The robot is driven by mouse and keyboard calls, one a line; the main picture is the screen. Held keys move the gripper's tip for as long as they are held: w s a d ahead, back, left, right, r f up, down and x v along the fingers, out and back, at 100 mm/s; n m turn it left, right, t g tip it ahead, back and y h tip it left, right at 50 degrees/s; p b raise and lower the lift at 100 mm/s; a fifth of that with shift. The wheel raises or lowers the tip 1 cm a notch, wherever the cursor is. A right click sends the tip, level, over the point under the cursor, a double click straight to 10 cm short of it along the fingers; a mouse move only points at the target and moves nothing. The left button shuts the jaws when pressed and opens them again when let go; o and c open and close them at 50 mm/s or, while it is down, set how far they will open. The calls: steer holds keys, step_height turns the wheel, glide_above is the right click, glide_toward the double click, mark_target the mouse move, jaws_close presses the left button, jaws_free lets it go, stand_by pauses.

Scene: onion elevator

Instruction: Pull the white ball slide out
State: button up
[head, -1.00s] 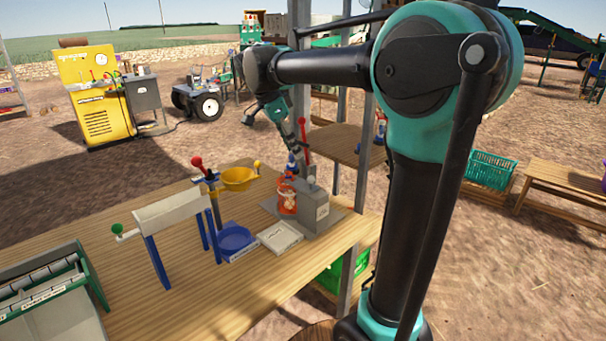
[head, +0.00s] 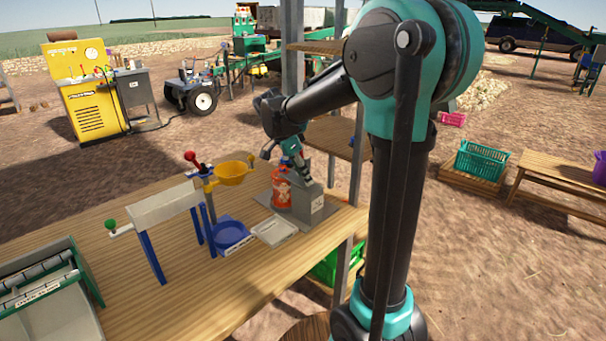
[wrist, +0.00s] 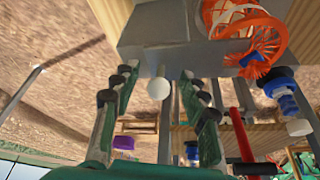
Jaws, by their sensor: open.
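The white ball knob (wrist: 158,88) sticks out from the grey metal box (wrist: 165,40) in the wrist view. My gripper (wrist: 157,75) is open, with one finger left and one finger right of the ball in the picture. I cannot tell whether either finger touches it. In the head view my gripper (head: 296,160) points down just above the grey box (head: 307,206) on the wooden bench. The ball is not discernible there, behind or beside my gripper. An orange net bag (head: 281,187) hangs at the box's left side.
On the bench are a blue round dish (head: 231,234), a white flat block (head: 275,231), a yellow bowl (head: 231,173) and a red-knobbed lever (head: 191,157). A red rod (wrist: 240,135) is right of my fingers. A metal post (head: 358,170) stands behind the bench's right end.

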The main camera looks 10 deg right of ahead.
steer(key=shift+c, duration=0.6)
jaws_close()
steer(key=shift+s+d, duration=0.75)
steer(key=shift+s, duration=0.3)
steer(key=shift+s+d, duration=0.75)
steer(key=shift+s, duration=0.3)
steer(key=shift+o, duration=0.7)
jaws_free()
steer(key=shift+r, duration=0.1)
steer(key=shift+r, duration=2.95)
